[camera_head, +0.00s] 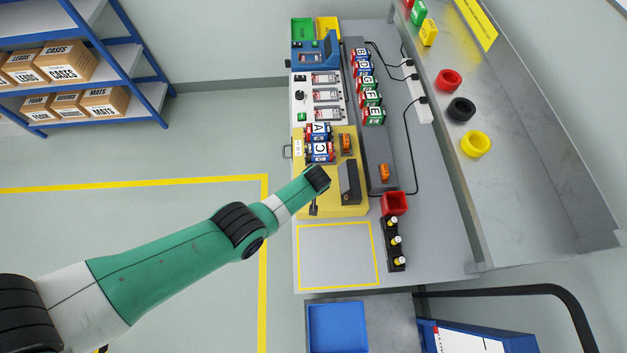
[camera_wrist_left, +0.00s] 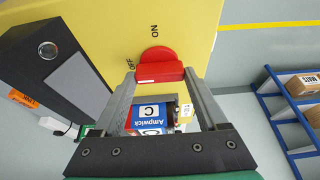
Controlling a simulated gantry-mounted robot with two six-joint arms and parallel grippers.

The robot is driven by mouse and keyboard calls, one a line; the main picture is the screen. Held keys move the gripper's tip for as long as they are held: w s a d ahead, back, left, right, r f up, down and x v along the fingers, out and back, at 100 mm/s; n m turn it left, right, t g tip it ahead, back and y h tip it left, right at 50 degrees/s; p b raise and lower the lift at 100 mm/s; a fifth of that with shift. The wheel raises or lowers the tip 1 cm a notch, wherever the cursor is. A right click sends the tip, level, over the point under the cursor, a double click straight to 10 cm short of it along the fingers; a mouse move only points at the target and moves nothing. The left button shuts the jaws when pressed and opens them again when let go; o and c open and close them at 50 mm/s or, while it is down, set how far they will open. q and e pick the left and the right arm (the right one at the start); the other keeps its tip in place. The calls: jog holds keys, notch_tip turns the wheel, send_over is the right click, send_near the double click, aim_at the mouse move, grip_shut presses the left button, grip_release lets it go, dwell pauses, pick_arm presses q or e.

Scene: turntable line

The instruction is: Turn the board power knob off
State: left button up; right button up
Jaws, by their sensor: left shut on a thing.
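A red knob (camera_wrist_left: 158,54) with a raised bar sits on the yellow board (camera_wrist_left: 190,20) in the left wrist view. My left gripper (camera_wrist_left: 160,74) is shut on the knob, with one finger at each end of the bar. The word ON is printed above the knob and OFF at its left, close to the bar's left end. I cannot tell exactly which label the knob points to. In the head view my left gripper (camera_head: 313,209) is at the near-left part of the yellow board (camera_head: 350,210), and the knob is hidden there. My right gripper is not in view.
A black box (camera_head: 349,182) stands on the board beside my left gripper; it shows in the left wrist view too. Blue lettered packs (camera_head: 320,152) lie farther back. A red bin (camera_head: 394,203) and a black rack (camera_head: 393,245) stand right. The yellow-outlined area (camera_head: 335,255) is clear.

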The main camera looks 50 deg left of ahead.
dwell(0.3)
pick_arm(q)
jog(key=o, duration=1.3)
jog(key=p+v, duration=1.1)
jog(key=p, duration=0.2)
jog(key=shift+r+p, duration=0.25)
jog(key=shift+p, duration=0.1)
jog(key=shift+d, duration=0.1)
